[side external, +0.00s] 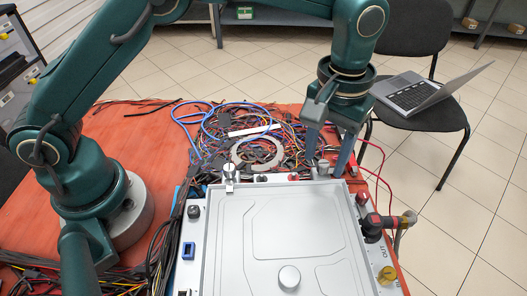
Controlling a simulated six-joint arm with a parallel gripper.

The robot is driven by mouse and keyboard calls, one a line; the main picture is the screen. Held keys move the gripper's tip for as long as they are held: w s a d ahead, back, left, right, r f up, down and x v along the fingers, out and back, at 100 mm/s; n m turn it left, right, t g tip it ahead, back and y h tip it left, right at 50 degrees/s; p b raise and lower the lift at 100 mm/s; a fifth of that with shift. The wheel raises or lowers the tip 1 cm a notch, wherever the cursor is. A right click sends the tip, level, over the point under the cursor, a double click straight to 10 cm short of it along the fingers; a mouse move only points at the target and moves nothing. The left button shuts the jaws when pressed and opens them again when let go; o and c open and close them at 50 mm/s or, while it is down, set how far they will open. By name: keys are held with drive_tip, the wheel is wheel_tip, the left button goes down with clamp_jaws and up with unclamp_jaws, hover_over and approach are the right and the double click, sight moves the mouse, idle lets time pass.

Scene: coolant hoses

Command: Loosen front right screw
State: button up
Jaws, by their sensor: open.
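My gripper (327,172) points down at the far right corner of a silver-lidded box (235,250). Its two grey fingers are apart. A small grey cylindrical screw (323,168) shows between the fingertips, and I cannot tell whether they touch it. A similar silver screw (230,172) stands at the far left corner of the box. I cannot tell from this view which screw counts as front right.
A tangle of wires (215,135) lies behind the box on the orange table (130,135). A black hose fitting (373,226) sticks out at the right, by an "OUT" label. A round silver knob (289,277) sits on the lid. A chair with a laptop (410,95) stands behind.

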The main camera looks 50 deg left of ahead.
sight(323, 163)
drive_tip(key=shift+r, duration=2.15)
drive_tip(key=shift+w+a+r, duration=0.1)
drive_tip(key=s+a+r+n+t, duration=0.2)
drive_tip(key=s+a+r+t, duration=0.15)
drive_tip(key=a+r, duration=0.75)
drive_tip(key=s+a+f+m+t, duration=0.1)
drive_tip(key=s+a+f, duration=0.1)
drive_tip(key=s, duration=0.4)
drive_tip(key=s+a+f+m+t, duration=0.1)
drive_tip(key=s+a+f+m, duration=0.1)
drive_tip(key=s+f, duration=0.3)
drive_tip(key=shift+s+a, duration=0.5)
drive_tip(key=shift+m, duration=0.3)
